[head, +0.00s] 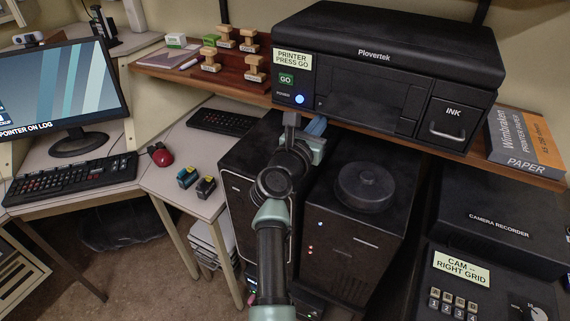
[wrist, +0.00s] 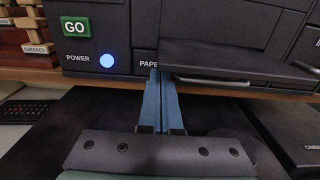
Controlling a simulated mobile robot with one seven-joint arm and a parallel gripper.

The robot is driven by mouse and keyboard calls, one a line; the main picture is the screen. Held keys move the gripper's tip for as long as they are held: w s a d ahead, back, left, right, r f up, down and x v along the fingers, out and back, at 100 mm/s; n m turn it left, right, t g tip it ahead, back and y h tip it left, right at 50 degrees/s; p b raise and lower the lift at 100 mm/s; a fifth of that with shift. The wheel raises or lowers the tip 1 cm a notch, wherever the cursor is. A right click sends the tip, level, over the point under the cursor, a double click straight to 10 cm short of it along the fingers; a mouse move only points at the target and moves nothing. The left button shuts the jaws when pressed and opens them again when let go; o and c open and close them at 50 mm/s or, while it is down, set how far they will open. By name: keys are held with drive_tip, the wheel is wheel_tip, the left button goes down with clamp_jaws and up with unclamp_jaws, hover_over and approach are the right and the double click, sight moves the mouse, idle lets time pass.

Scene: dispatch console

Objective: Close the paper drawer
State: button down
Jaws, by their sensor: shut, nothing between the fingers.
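The paper drawer (wrist: 145,60) is a dark front low on the black printer (head: 385,60), with part of the word PAPER showing in the wrist view. It looks about level with the panel beside it, but I cannot tell whether a gap remains. My gripper (wrist: 160,73) has its blue fingers shut together and empty. The fingertips are at the drawer front, over part of its label; I cannot tell whether they touch. In the head view my gripper (head: 317,124) is below the printer's front edge, and my arm hides part of that area.
A dark output tray (wrist: 235,61) juts out just right of my fingertips. The green GO button (wrist: 76,27) and lit blue power light (wrist: 107,60) are to the left. Two black cabinets stand below, one with a round lid (head: 364,185). Stamps (head: 225,38) sit left on the shelf.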

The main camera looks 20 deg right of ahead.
drive_tip(key=p+v, duration=0.1)
drive_tip(key=v, duration=1)
drive_tip(key=shift+w, duration=0.1)
drive_tip(key=shift+a+f, duration=0.1)
drive_tip(key=shift+a, duration=0.05)
